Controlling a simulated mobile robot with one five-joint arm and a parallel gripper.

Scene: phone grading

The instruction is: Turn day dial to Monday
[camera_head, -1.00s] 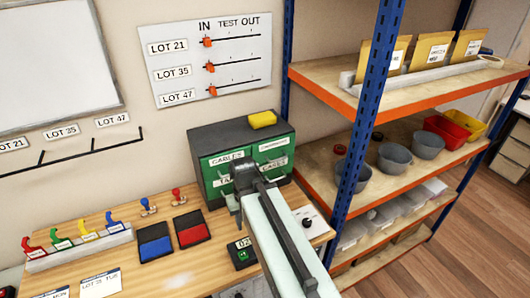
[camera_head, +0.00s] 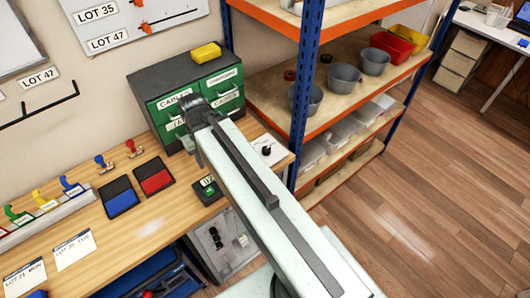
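A white plate with a small black knob (camera_head: 267,150) lies at the right end of the wooden bench, just right of my arm. It looks like a dial, but its markings are too small to read. My gripper (camera_head: 193,112) is the dark end of my pale arm, in front of the green drawer cabinet and apart from the knob in the picture. Its fingers are not clear, so I cannot see whether it is open or shut.
The green drawer cabinet (camera_head: 165,105) with a yellow sponge (camera_head: 207,52) stands behind my gripper. A small black device (camera_head: 208,190), blue pad (camera_head: 119,197) and red pad (camera_head: 153,175) lie on the bench (camera_head: 150,232). A blue post (camera_head: 307,90) of the shelf stands close right.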

